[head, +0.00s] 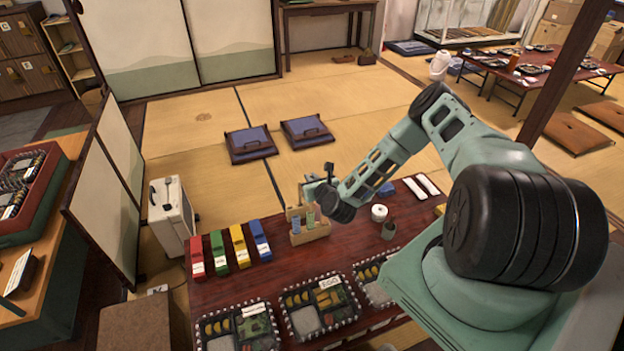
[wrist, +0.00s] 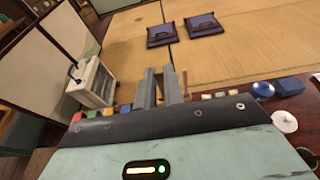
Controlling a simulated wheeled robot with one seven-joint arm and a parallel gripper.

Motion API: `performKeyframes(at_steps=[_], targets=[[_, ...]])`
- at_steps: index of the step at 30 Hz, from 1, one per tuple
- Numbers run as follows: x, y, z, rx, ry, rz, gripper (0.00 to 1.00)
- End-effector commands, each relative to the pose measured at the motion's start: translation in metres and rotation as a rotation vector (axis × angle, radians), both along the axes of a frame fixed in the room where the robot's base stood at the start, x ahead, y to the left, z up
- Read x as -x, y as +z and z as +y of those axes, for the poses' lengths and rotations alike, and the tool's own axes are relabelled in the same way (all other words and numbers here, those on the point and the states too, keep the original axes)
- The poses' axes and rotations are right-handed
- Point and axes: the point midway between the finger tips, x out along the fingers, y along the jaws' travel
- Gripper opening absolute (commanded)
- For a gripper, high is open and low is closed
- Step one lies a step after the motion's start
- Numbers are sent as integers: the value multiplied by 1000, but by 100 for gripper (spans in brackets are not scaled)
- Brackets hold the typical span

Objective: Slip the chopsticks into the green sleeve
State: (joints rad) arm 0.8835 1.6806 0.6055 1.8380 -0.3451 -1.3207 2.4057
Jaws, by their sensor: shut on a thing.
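The green sleeve (head: 217,250) lies on the dark red table, between a red sleeve (head: 196,257) and a yellow sleeve (head: 239,246). My gripper (head: 311,188) is above the table, to the right of the sleeves and over a wooden holder (head: 310,232). In the wrist view my gripper's fingers (wrist: 162,90) point away over the table's far edge. They are shut on the chopsticks, which are too small and covered to make out clearly. The green sleeve (wrist: 91,114) shows only partly in the wrist view, at the left beyond my gripper's body.
A blue sleeve (head: 261,240) is rightmost in the row. Bento boxes (head: 320,306) line the near side. A white case (head: 171,215) stands on the floor at left.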

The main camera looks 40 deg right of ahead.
Motion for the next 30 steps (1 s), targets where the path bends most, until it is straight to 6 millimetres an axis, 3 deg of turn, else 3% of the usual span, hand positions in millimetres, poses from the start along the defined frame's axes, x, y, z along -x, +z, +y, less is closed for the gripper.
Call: performKeyframes(at_steps=[30], targets=[[0, -18, 1, 0, 0, 0, 0]])
